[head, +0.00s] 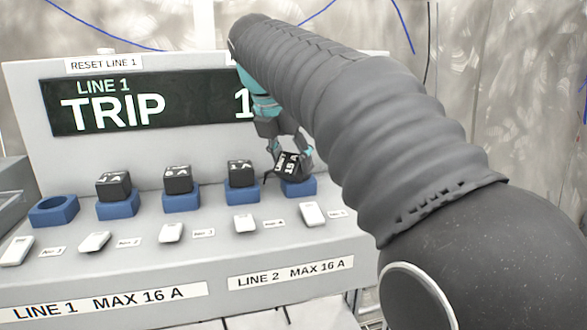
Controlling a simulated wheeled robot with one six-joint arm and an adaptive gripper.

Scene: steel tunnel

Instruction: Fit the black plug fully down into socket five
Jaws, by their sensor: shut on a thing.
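My gripper (290,150) is shut on a black plug (288,168) with white lettering on it, at the right end of the row. The plug is tilted and sits at or just over the rightmost blue socket (299,188), fifth from the left. I cannot tell how far it is inside, as the plug and fingers cover the opening. Black plugs stand in the second socket (118,208), the third socket (181,203) and the fourth socket (241,194). The leftmost socket (54,211) is empty.
White rocker switches (312,214) with small labels line the sloped panel in front of the sockets. A display (140,103) behind reads "LINE 1 TRIP", its right part hidden by my arm. The neighbouring plug (241,172) stands close to the left of my gripper.

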